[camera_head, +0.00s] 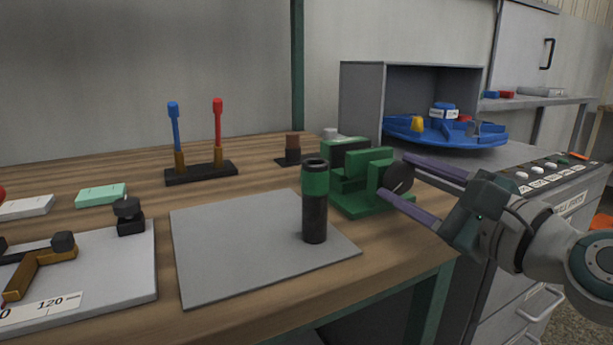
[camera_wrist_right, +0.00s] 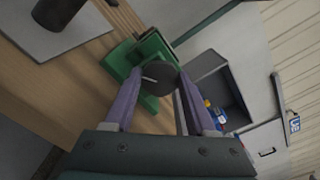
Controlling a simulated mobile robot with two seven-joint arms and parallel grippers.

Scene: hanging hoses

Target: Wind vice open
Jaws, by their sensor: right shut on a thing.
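A green vice (camera_head: 355,180) stands near the right end of the wooden bench, and it also shows in the right wrist view (camera_wrist_right: 121,62). A dark round knob (camera_head: 398,178) is on its right side. My right gripper (camera_head: 394,177) comes in from the right, with its two purple fingers on either side of the knob. In the right wrist view the knob (camera_wrist_right: 155,76) sits between the fingertips, and the gripper is shut on it. The gap between the vice jaws is hard to make out. My left gripper is not in view.
A black and green cylinder (camera_head: 315,205) stands on a grey mat (camera_head: 235,250) left of the vice. A blue turntable (camera_head: 445,130) is behind right. A stand with blue and red tools (camera_head: 201,172) is farther back. A control panel (camera_head: 545,175) lies near my right arm.

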